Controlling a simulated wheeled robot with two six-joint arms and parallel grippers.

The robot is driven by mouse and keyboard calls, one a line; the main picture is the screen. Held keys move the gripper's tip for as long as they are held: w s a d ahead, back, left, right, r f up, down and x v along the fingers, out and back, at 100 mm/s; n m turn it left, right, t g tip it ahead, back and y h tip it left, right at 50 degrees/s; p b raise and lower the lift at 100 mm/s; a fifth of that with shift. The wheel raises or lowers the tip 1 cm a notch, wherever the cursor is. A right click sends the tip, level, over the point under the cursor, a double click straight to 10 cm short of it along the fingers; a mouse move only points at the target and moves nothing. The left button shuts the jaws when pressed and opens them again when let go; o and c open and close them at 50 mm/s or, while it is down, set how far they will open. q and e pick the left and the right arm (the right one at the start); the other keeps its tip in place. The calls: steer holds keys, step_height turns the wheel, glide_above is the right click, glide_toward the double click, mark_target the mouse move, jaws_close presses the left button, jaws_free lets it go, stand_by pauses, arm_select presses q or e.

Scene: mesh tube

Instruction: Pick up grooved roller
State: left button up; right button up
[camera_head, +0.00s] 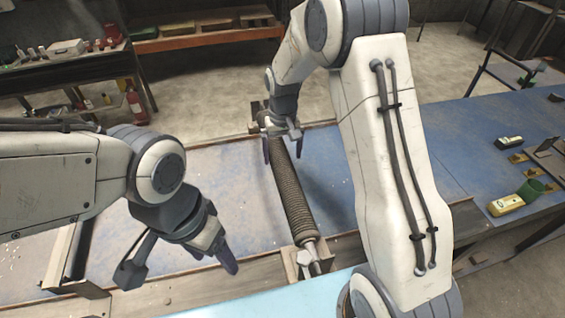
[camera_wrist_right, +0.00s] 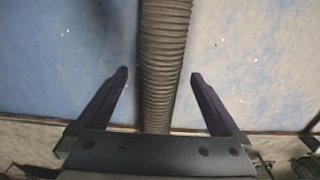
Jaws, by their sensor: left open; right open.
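The grooved roller (camera_head: 291,198) is a long dark brown ribbed cylinder lying lengthwise away from me on the blue table. Its near end shows a metal shaft by a bracket. My right gripper (camera_head: 283,145) is open near the roller's far end, with its fingers on either side of it. In the right wrist view the roller (camera_wrist_right: 165,60) runs between the two open fingers (camera_wrist_right: 160,85), with a gap on both sides. My left gripper (camera_head: 225,250) is over the near left part of the table, to the left of the roller and apart from it. It is open and empty.
The blue table (camera_head: 210,170) has wooden rails along its edges. A bracket (camera_head: 75,270) stands at the near left. On the right lie a yellow-white device (camera_head: 506,205), a green cup (camera_head: 530,191) and a dark device (camera_head: 509,142). The tabletop left of the roller is mostly clear.

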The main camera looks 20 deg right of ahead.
mark_target(282, 158)
steer(key=shift+f+p, duration=0.35)
steer(key=f+p, duration=0.1)
steer(key=f, duration=0.2)
steer(key=shift+w+a+f+p, duration=0.1)
steer(key=shift+w+f+p, duration=0.1)
steer(key=shift+p, duration=0.2)
steer(key=shift+f, duration=0.5)
steer(key=c, duration=1.5)
steer(key=shift+w, duration=0.1)
jaws_close()
steer(key=shift+r, duration=0.2)
